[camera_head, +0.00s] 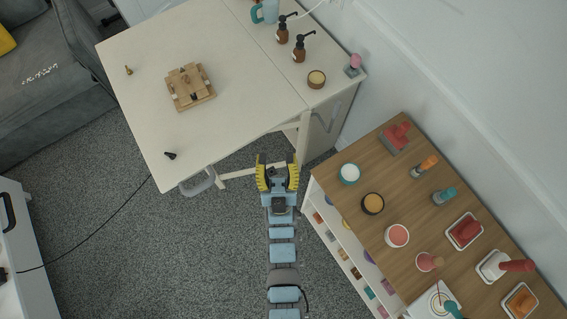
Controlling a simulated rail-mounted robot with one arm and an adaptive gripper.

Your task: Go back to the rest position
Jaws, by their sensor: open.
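My gripper (278,178) shows in the head view near the middle, with yellow fingers spread apart. It is open and nothing shows between the fingers. My arm stretches straight up the picture from the bottom edge to it. The gripper is over the gap between the white table (135,100) and the wooden-topped shelf (335,188), beside the table's near right edge and left of the shelf. It appears apart from both, though its height is hard to tell.
A wooden block assembly (190,88) and a small black item (170,155) lie on the table. Pump bottles (299,47) stand at its back. Carpet (190,260) left of my arm is clear except a cable.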

